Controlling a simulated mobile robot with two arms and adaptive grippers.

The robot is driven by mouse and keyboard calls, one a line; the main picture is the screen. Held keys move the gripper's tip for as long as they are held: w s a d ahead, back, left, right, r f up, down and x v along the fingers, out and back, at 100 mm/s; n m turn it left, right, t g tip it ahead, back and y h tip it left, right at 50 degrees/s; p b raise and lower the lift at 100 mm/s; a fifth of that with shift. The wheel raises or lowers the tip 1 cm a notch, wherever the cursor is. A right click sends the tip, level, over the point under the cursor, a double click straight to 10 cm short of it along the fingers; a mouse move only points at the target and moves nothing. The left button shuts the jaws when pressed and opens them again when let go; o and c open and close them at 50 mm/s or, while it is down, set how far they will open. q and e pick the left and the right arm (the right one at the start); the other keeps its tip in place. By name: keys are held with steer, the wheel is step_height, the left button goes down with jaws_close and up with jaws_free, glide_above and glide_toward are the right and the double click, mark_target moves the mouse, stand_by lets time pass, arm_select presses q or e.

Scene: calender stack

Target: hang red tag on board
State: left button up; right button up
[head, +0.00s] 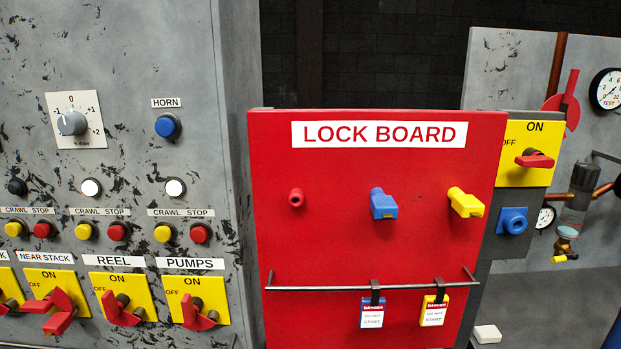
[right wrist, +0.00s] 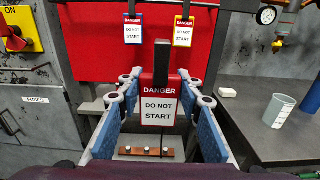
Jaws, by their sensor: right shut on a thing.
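The red lock board (head: 330,228) stands upright in the middle of the head view, with a thin rail (head: 330,289) along its lower part. A blue tag (head: 372,312) and a yellow tag (head: 434,310) hang from the rail by dark straps; the rail's left part is bare. In the right wrist view, my right gripper (right wrist: 160,92) is shut on the red tag (right wrist: 158,110), its white "DANGER DO NOT START" face showing and its dark strap pointing up. The tag is in front of and below the two hanging tags (right wrist: 133,30). My left gripper is not in view.
A red knob (head: 296,198), a blue lock (head: 383,204) and a yellow lock (head: 465,203) are on the board above the rail. A grey panel with switches (head: 122,300) stands at left. A cup (right wrist: 278,110) stands on a dark grey surface at right.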

steer(key=r+p, duration=0.5)
steer(key=r, duration=0.2)
steer(key=r+p, duration=0.3)
steer(key=shift+s+a+r+p, duration=0.15)
steer(key=shift+a+r+p, duration=0.15)
steer(key=shift+r, duration=0.1)
step_height(320, 180, up, 6)
steer(key=p, duration=0.5)
steer(key=shift+d+f+p, duration=0.1)
steer(key=shift+p, duration=0.3)
